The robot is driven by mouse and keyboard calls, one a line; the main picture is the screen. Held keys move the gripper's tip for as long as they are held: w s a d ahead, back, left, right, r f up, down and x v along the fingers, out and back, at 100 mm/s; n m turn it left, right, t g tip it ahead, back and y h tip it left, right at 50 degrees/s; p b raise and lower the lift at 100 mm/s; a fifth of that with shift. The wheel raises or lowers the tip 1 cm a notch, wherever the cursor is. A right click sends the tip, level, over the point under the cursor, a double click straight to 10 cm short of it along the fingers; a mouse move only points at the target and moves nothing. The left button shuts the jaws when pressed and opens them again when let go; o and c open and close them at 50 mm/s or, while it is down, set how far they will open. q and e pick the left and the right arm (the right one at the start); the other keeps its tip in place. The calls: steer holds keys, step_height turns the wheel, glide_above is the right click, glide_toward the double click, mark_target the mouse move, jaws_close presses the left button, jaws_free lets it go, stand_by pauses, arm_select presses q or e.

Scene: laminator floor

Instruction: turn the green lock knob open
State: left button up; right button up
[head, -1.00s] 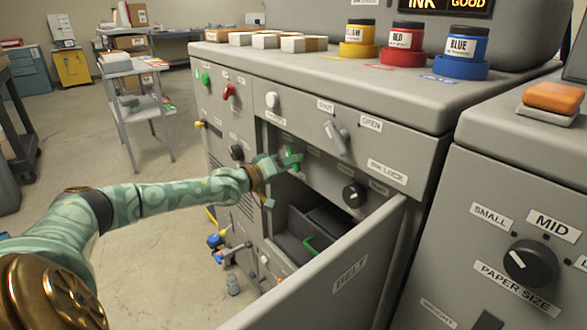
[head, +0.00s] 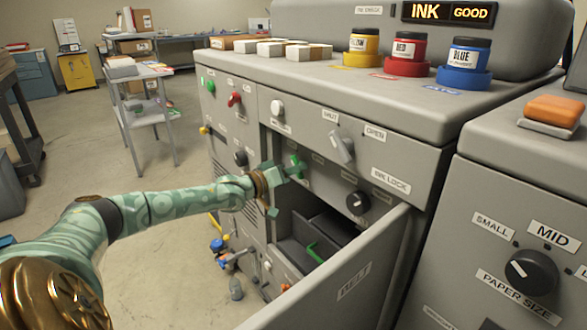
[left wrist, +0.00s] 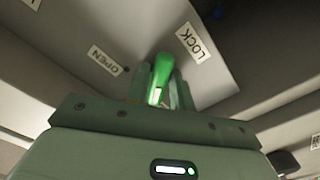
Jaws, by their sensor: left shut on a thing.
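The green lock knob (head: 297,162) sits on the grey machine front, above the open bay. My left gripper (head: 285,172) reaches it from the left, with its fingers shut on it. In the left wrist view the green knob (left wrist: 162,70) stands between the two fingers. Its top lies between the OPEN label (left wrist: 104,60) and the LOCK label (left wrist: 189,43), closer to LOCK. The knob's base is partly hidden by the fingers. My right gripper is not in view.
The BELT door (head: 350,275) hangs open below and right of my left gripper. A green handle (head: 314,252) shows inside the bay. A black knob (head: 358,203) and a grey lever (head: 341,147) are on the panel to the right. Open floor lies to the left.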

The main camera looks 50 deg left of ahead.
arm_select(q)
steer(key=shift+a+f+m+p, duration=0.1)
steer(key=shift+m+p, duration=1.1)
steer(key=shift+m, duration=2.75)
steer(key=shift+a+m+p, duration=0.1)
steer(key=shift+m+p, duration=1.1)
steer(key=shift+m, duration=2.75)
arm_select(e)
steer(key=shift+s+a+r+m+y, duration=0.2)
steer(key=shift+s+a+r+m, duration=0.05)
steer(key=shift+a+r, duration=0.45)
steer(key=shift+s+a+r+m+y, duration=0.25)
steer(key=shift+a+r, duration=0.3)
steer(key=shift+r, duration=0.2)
arm_select(q)
steer(key=shift+m, duration=0.3)
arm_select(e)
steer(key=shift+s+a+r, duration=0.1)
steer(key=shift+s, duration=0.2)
arm_select(q)
steer(key=o, duration=0.9)
steer(key=shift+o, duration=0.2)
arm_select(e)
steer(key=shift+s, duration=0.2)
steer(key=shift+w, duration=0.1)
